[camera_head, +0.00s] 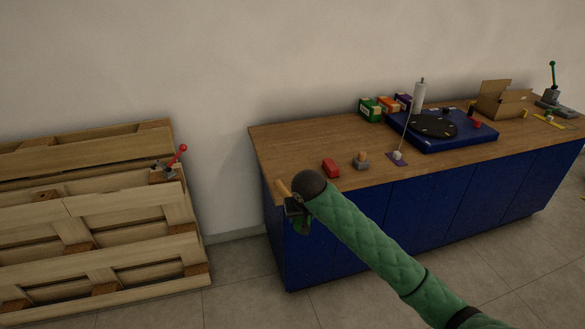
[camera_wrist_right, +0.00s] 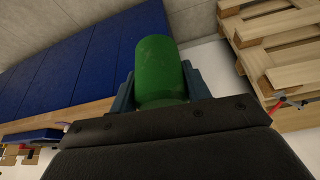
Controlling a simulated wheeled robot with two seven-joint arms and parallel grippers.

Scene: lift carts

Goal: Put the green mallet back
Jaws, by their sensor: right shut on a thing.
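My right gripper (camera_head: 297,210) is in front of the left end of the workbench, at about the height of its top. It is shut on the green mallet. The mallet's green cylindrical head (camera_wrist_right: 160,70) sits between the two fingers in the right wrist view. In the head view the dark gripper hides most of the mallet; a bit of green (camera_head: 302,229) shows below, and a tan wooden piece (camera_head: 283,188), seemingly its handle, sticks up to the left. My left gripper is not in view.
The wooden-topped blue workbench (camera_head: 290,143) holds a red block (camera_head: 331,168), a grey block with a wooden peg (camera_head: 361,161), a white ball on a purple patch (camera_head: 397,156), a blue turntable base (camera_head: 470,142) and a cardboard box (camera_head: 503,105). Pallets (camera_head: 90,225) lean left.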

